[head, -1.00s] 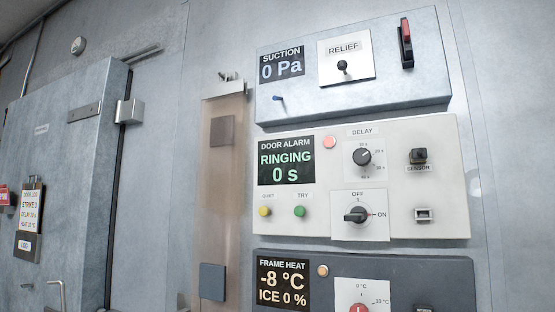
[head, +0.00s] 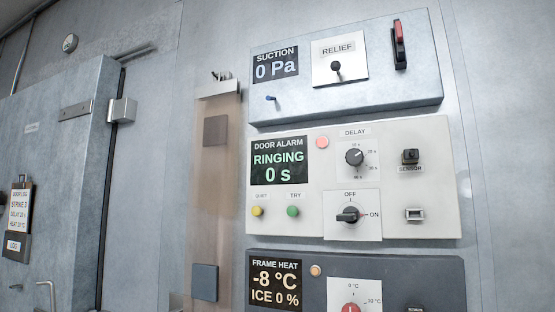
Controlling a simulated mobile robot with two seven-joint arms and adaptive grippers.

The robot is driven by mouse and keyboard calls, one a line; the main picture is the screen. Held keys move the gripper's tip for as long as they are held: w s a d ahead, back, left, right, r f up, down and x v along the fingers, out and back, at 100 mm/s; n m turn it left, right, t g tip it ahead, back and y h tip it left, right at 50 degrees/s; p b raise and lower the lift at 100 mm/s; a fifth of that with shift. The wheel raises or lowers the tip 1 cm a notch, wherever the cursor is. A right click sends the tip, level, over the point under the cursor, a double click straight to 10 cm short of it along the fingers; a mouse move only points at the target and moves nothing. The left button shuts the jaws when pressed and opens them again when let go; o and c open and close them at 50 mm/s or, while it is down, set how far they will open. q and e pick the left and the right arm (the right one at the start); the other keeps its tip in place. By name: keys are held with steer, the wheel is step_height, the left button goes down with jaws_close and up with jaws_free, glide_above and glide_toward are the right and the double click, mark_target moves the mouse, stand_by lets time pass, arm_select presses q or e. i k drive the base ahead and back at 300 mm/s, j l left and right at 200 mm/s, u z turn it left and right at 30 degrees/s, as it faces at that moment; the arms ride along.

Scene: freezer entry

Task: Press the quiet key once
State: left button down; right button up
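The door alarm panel (head: 310,218) is a white box on the wall in the middle of the head view. Its display (head: 279,161) reads "DOOR ALARM RINGING 0 s". The quiet key (head: 257,211) is a small yellow button under a "QUIET" label, at the panel's lower left. The green try key (head: 293,211) sits to its right. A round red lamp (head: 322,142) is lit above. The rotary switch (head: 348,215) points right toward ON. Neither of my grippers shows in the view.
Above is the suction box (head: 400,98) reading 0 Pa, with a relief lever. Below is the dark frame heat box (head: 400,272) reading -8 °C, ICE 0 %. A brownish strip (head: 215,170) hangs to the left. A freezer door (head: 60,180) with a clipboard (head: 18,210) stands at far left.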

mark_target(256, 210)
steer(key=k, duration=0.65)
steer(key=z, duration=1.65)
steer(key=j, duration=1.2)
steer(key=k+j, duration=0.1)
steer(key=j, duration=1.15)
